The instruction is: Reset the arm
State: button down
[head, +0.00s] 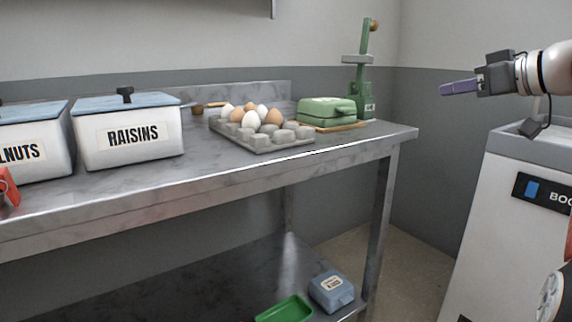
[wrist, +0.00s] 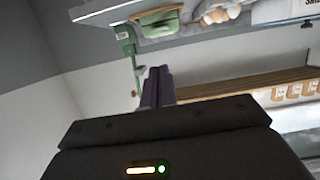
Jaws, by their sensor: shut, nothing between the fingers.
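My gripper (head: 445,88) is at the right of the head view, raised above the white and grey bin and clear of the table. Its purple fingers point left and are together with nothing between them. In the wrist view the closed fingers (wrist: 158,86) stick up from the dark gripper body. My arm comes in from the right edge of the head view.
A metal table (head: 200,180) holds a raisins box (head: 128,145), a walnuts box (head: 30,165), an egg tray (head: 262,138), a green case (head: 327,112) and a green press (head: 362,80). The grey-topped bin (head: 500,190) stands right. A lower shelf holds a blue box (head: 331,290) and green tray (head: 284,310).

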jog(key=s+a+f+m+g+h, duration=0.25)
jog(key=s+a+f, duration=0.25)
jog(key=a+f, duration=0.25)
jog(key=s+a+f+m+g+h, duration=0.25)
jog(key=s+a+f, duration=0.3)
jog(key=f, duration=0.35)
jog(key=s+a+f+m+h, duration=0.1)
jog(key=s+f, duration=0.6)
jog(key=f, duration=0.3)
jog(key=s+a+f+g+h+p, duration=0.1)
jog(key=s+f+h, duration=0.1)
jog(key=s+f, duration=0.6)
jog(key=shift+s+f+m+g+p, duration=0.3)
jog(key=shift+f+m, duration=0.1)
jog(key=shift+f, duration=0.5)
